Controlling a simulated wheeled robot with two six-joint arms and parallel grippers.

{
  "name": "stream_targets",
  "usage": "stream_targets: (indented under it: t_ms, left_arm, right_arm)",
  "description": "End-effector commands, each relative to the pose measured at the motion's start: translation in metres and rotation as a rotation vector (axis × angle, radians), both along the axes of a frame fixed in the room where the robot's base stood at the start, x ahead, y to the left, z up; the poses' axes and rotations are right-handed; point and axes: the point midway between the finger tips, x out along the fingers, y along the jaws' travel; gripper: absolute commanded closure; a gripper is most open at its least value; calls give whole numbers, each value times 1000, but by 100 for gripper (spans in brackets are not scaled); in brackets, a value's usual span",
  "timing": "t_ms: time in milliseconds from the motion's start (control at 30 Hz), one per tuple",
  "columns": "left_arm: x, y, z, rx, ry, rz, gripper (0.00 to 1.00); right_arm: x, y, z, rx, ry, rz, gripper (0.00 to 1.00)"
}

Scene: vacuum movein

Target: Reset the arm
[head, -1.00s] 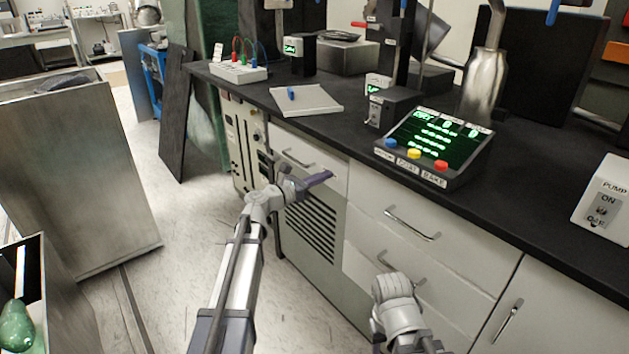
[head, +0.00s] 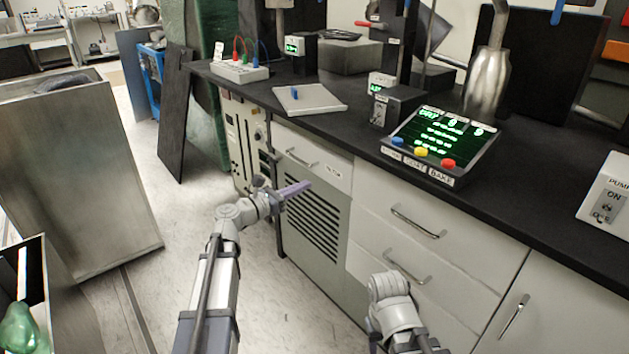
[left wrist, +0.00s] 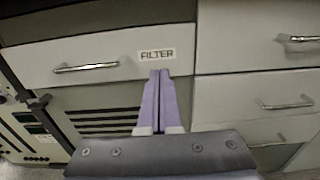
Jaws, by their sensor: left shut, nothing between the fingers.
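My left arm reaches in from the lower left in the head view. Its left gripper (head: 298,188) has purple fingers that are shut and empty, in front of the vented cabinet below the bench. In the left wrist view the fingers (left wrist: 160,75) lie side by side and point at the drawer front (left wrist: 95,68) with a FILTER label (left wrist: 157,55). A gap between fingertips and drawer cannot be judged from this view. My right arm shows at the bottom centre of the head view, but its gripper is not visible.
Drawers with metal handles (head: 418,222) face me.

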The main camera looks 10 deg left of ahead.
Motion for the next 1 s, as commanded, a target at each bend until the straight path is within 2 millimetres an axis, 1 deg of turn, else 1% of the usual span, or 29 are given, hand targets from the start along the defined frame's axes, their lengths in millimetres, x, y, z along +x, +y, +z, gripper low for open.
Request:
stream_targets:
  t_ms: [33, 200, 400, 500, 567, 633, 667, 767, 800, 867, 900, 967, 1000]
  left_arm:
    - [-10, 6, 0, 0, 0, 2, 100]
    - [-26, 19, 0, 0, 0, 1, 100]
    - [-33, 26, 0, 1, 1, 0, 100]
    - [-34, 26, 0, 1, 0, -1, 100]
    - [-35, 22, -2, 14, -1, -9, 100]
    - [-38, 9, -8, 71, -8, -38, 100]
    - [-41, -1, -12, 111, -14, -60, 100]
    - [-58, -48, -37, 329, -53, -183, 100]
    - [-69, -70, -51, 444, -79, -254, 100]
    - [-90, -103, -74, 628, -130, -382, 100]
    - [-106, -123, -90, 753, -171, -478, 100]
    - [-133, -148, -114, 942, -244, -641, 100]
    - [-151, -160, -130, 1063, -298, -755, 100]
  right_arm:
    - [0, 0, 0, 0, 0, 0, 50]
    - [0, 0, 0, 0, 0, 0, 50]
    - [0, 0, 0, 0, 0, 0, 50]
    - [0, 0, 0, 0, 0, 0, 50]
    - [0, 0, 0, 0, 0, 0, 50]
    - [0, 0, 1, 0, 0, 0, 50]
    - [0, 0, 1, 0, 0, 0, 50]
    - [0, 0, 4, 0, 0, 0, 50]
    - [0, 0, 5, 0, 0, -1, 50]
    - [0, 0, 6, -1, 0, -1, 50]
    - [0, 0, 7, -1, 0, -1, 50]
    - [0, 0, 9, -1, 0, -1, 50]
    - [0, 0, 10, -1, 0, -2, 50]
